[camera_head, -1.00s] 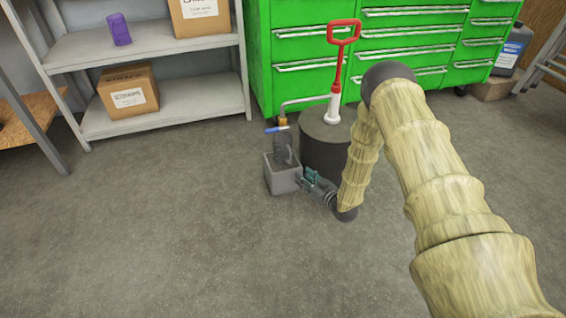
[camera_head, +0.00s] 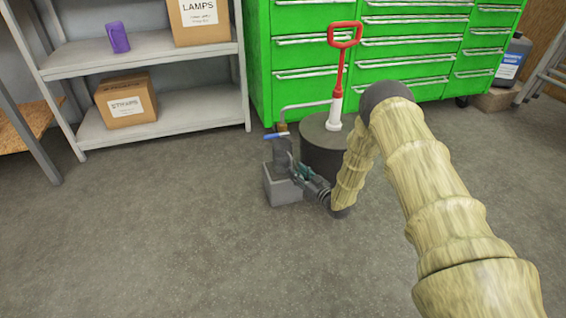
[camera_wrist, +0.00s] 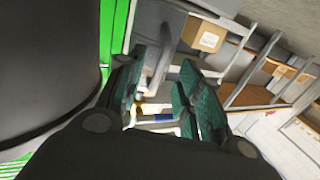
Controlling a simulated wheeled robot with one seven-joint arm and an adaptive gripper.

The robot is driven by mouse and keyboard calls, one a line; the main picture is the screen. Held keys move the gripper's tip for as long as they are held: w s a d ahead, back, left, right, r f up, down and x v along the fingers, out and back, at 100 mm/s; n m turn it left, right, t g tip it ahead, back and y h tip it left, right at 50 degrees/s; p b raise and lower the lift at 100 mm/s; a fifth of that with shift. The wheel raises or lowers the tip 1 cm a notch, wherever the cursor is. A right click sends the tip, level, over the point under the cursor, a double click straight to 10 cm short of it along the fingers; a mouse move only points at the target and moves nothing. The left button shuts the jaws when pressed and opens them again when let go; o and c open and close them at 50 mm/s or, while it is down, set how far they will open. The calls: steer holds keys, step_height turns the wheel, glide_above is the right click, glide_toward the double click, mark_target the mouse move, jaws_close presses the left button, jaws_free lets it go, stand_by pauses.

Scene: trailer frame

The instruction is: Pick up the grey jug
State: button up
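The grey jug (camera_head: 282,152) is dark grey and stands upright on a small grey block (camera_head: 284,190) in front of the dark drum. My gripper (camera_head: 301,173) is at the jug's lower right side, with teal finger pads. In the wrist view my gripper (camera_wrist: 165,88) has its fingers apart, with background showing between them. Part of the grey jug (camera_wrist: 155,30) shows beyond and between the fingertips. I cannot tell whether the pads touch it. The jug's lower side is partly hidden by the fingers.
A dark drum (camera_head: 322,158) with a red-handled pump (camera_head: 339,80) stands just behind my gripper. A pipe with a blue-handled valve (camera_head: 276,135) is close behind the jug. Green drawer cabinets (camera_head: 410,50) and a grey shelf (camera_head: 170,118) stand behind. The floor in front is clear.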

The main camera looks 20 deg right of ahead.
mark_target(283, 158)
steer(key=b+x, duration=0.3)
steer(key=x, duration=0.2)
steer(key=shift+f+b, duration=0.15)
steer(key=shift+b, duration=0.2)
jaws_close()
